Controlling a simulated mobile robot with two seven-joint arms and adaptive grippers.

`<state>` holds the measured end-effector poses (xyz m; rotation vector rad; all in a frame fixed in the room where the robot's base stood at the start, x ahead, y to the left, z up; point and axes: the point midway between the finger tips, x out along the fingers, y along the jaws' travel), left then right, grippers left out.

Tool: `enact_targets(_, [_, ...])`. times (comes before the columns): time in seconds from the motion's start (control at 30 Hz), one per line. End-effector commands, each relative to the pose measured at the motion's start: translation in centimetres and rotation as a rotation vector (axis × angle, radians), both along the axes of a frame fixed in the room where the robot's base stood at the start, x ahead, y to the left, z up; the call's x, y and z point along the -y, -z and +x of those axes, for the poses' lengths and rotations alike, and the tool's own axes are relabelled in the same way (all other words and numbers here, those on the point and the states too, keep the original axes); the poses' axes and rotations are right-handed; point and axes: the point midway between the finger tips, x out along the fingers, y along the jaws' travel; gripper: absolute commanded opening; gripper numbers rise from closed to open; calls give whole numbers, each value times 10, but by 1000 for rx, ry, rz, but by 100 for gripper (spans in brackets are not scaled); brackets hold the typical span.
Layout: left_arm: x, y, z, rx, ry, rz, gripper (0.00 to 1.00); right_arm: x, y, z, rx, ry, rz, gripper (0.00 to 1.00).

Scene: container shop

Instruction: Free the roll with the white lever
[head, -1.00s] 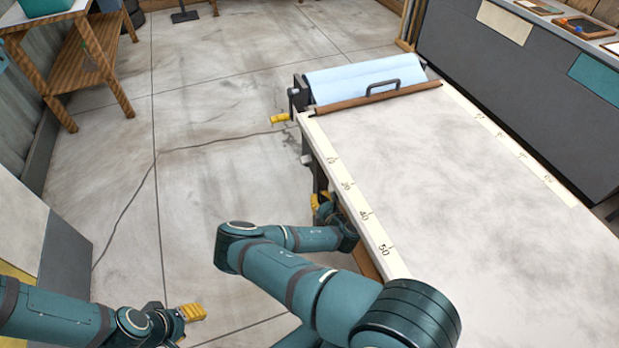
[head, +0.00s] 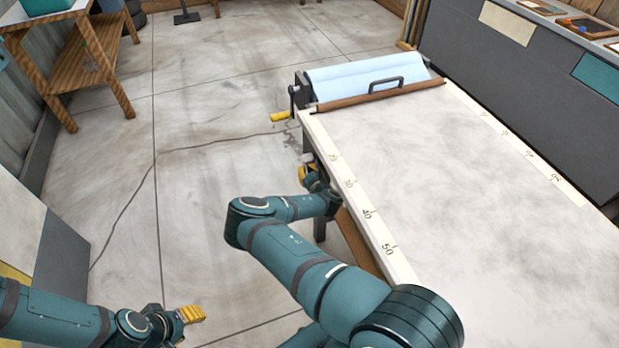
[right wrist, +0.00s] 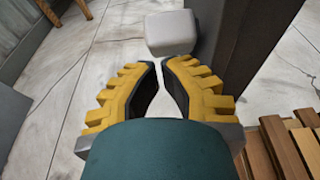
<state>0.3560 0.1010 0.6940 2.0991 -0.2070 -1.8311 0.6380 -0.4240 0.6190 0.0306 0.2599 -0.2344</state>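The light blue roll (head: 365,75) lies in its holder across the far end of the table. A pale lever knob (head: 308,158), likely the white lever, sticks out from the table's left side below the top. It is the rounded pale block (right wrist: 170,33) in the right wrist view. My right gripper (head: 309,177) is just on the near side of it, beside the table's left edge. In the right wrist view its yellow fingertips (right wrist: 160,64) nearly meet, with nothing between them, apart from the knob. My left gripper (head: 192,314) is low at the left, far from the table; its finger gap is hidden.
A yellow-handled crank (head: 281,116) juts left from the roll holder. A brown bar with a dark handle (head: 385,84) crosses the table (head: 440,180) before the roll. A dark table leg and wooden slats (right wrist: 285,140) are close at my right gripper's right. The floor leftward is mostly clear.

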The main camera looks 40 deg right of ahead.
Motion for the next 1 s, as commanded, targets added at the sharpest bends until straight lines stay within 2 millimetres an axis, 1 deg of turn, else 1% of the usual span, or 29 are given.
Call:
enact_targets(0.33, [0,-1,0,0,0,0,47,0,-1,1,-4,0,1,0])
enact_targets(0.5, [0,-15,-2,-5,1,-1,47,0,-11,1,-73,-2,19,0])
enact_targets(0.63, [1,-22,-4,-9,1,-2,47,0,-13,1,-122,0,29,0])
enact_targets(1.0, [1,-21,-4,-10,2,-2,47,0,-12,1,-133,0,32,0])
